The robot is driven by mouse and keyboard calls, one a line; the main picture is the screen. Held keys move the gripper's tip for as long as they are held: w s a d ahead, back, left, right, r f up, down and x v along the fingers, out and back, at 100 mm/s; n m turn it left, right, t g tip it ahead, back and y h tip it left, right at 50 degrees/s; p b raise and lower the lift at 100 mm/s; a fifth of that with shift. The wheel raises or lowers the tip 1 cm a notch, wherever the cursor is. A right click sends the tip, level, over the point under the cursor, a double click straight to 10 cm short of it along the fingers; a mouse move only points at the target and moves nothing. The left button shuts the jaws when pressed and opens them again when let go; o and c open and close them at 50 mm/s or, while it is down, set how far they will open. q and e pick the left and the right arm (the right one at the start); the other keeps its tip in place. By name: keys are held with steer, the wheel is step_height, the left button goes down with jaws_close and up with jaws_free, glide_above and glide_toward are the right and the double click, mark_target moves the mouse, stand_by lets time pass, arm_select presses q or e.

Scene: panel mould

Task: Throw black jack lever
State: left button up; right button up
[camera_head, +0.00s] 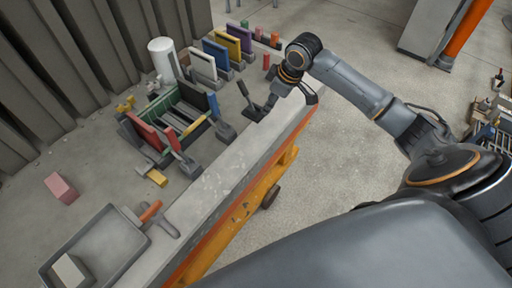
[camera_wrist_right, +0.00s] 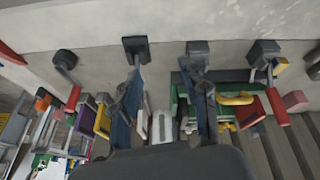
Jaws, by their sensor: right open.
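The black jack lever (camera_head: 244,91) stands tilted on a dark base on the concrete ledge, in the upper middle of the head view. My right gripper (camera_head: 272,104) is open just to the right of it, low over the ledge; whether it touches the lever cannot be told. In the right wrist view my right gripper (camera_wrist_right: 166,75) has its fingers spread, with nothing held between them. Dark blocks and handles overlap the fingers there, so I cannot pick out the black lever for sure. My left gripper is not in view.
A red-handled lever (camera_head: 173,141) stands farther left along the ledge (camera_head: 225,178). Coloured panels, including a yellow one (camera_head: 228,47), stand behind it. A white cylinder (camera_head: 162,58) stands behind the levers. A grey tray (camera_head: 105,252) lies at the lower left.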

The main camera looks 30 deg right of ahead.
steer(key=s+a+f, duration=1)
steer(key=s+a, duration=0.1)
steer(key=a, duration=0.1)
steer(key=shift+s+m, duration=0.25)
steer(key=shift+m, duration=0.05)
steer(key=shift+f, duration=0.1)
stand_by(0.3)
steer(key=s+d+f+m+b, duration=0.1)
steer(key=s+d+f, duration=0.15)
steer(key=f, duration=0.75)
steer(key=s+d+f+m+g+h+b, duration=0.15)
steer(key=s+f, duration=0.25)
steer(key=f, duration=0.6)
steer(key=s+d+f+m, duration=0.1)
steer(key=s+f+m, duration=0.15)
steer(key=f, duration=0.75)
steer(key=s+a+f, duration=0.1)
steer(key=s+f, duration=0.3)
steer(key=s, duration=0.4)
steer(key=s+a+f+g, duration=0.1)
steer(key=s+f, duration=0.4)
steer(key=s, duration=0.3)
steer(key=s+a+f+b, duration=0.1)
steer(key=s+f, duration=0.4)
steer(key=s, duration=0.4)
steer(key=shift+a+n, duration=0.4)
